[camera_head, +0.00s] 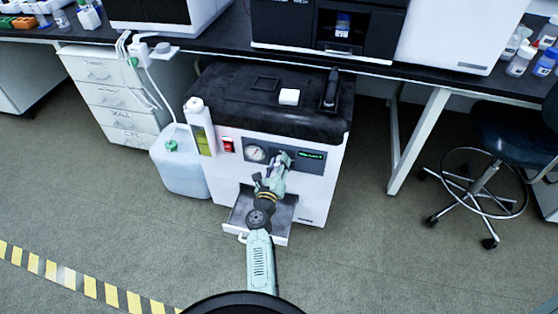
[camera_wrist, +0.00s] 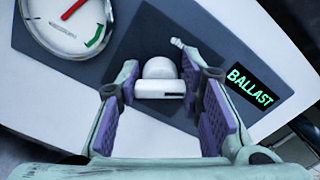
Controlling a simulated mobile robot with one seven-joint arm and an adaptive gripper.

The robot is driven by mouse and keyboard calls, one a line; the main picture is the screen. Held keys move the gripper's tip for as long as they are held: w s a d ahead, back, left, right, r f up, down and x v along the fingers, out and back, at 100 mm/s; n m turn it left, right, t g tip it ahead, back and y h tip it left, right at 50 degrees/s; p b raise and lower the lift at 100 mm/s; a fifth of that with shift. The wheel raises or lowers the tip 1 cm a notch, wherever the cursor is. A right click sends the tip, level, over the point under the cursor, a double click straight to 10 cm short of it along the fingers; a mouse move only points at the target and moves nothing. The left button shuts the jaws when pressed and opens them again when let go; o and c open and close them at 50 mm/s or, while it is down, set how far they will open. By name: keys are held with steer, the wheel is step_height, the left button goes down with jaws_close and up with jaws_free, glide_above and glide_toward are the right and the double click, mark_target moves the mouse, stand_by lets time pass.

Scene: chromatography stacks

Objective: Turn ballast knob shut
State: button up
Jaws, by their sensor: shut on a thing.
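The ballast knob (camera_wrist: 159,70) is a pale, domed knob with a flat lower edge and a small dark mark. It sits on a dark panel (camera_wrist: 205,35) beside a green "BALLAST" label (camera_wrist: 250,86). My gripper (camera_wrist: 160,84) has its purple-padded fingers on either side of the knob and is shut on it. In the head view my gripper (camera_head: 278,160) is at the front panel of the white pump unit (camera_head: 318,190), between the gauge and the green display (camera_head: 312,155). My gripper hides the knob there.
A round gauge (camera_wrist: 68,22) with a red needle and green mark is left of the knob. A red switch (camera_head: 228,145) is on the unit's front. A tray (camera_head: 242,213) juts out below. A jug (camera_head: 180,168) stands left, a stool (camera_head: 488,180) right.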

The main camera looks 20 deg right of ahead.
steer(key=n+p, duration=0.2)
steer(key=n, duration=0.3)
steer(key=shift+a+n, duration=0.1)
steer(key=shift+n, duration=0.2)
steer(key=n+p, duration=0.1)
steer(key=n, duration=0.1)
steer(key=n+p, duration=0.1)
steer(key=n, duration=0.2)
steer(key=shift+f+n+p, duration=0.2)
steer(key=shift+n+p, duration=0.1)
steer(key=shift+p, duration=0.1)
steer(key=o, duration=1.2)
steer(key=v, duration=1.2)
steer(key=shift+w, duration=0.1)
